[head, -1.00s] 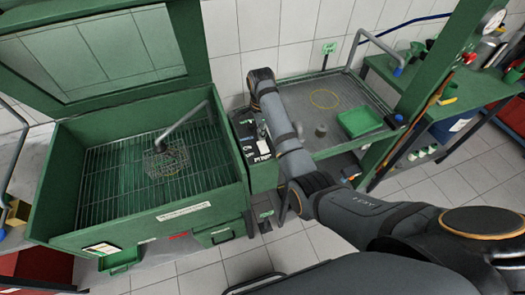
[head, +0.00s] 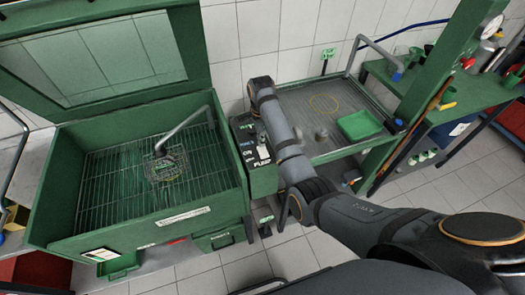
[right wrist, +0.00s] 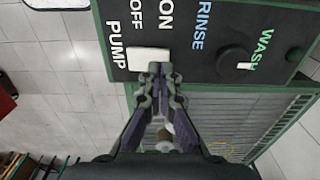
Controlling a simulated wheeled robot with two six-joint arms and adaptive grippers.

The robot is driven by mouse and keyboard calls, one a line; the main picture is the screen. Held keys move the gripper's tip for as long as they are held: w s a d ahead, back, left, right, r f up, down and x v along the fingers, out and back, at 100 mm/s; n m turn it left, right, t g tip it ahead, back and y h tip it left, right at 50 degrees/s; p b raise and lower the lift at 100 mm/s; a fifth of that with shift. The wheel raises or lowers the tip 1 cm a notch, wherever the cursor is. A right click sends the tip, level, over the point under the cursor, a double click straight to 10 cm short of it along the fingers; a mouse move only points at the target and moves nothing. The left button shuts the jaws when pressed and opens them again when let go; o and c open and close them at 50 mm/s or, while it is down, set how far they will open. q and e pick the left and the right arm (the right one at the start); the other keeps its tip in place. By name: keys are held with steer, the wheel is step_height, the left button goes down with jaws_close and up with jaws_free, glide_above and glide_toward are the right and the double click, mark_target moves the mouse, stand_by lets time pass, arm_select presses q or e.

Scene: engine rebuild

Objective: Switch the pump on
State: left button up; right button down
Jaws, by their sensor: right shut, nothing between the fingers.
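The pump switch (right wrist: 149,60) is a white rocker on a dark control panel (right wrist: 190,25), with the words ON, OFF and PUMP beside it in the right wrist view. The panel also shows in the head view (head: 244,127), with the white switch (head: 263,152) on it. My right gripper (right wrist: 160,68) is shut and empty, its fingertips over or beside the switch's edge. I cannot tell whether they touch it, or which way the rocker is tipped. In the head view the gripper is small and partly hidden by my right arm. My left gripper is out of view.
A black knob (right wrist: 234,60) sits by the WASH and RINSE labels. The green washer (head: 50,205) stands open at left, with a wire basket (head: 166,168) under its spout. A draining table (head: 310,150) with a green tray (head: 360,125) lies at right.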

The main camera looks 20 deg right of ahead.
steer(key=shift+f, duration=1.05)
stand_by(0.9)
step_height(320, 180, up, 7)
steer(key=p, duration=0.8)
steer(key=shift+r, duration=0.1)
steer(key=shift+f, duration=0.2)
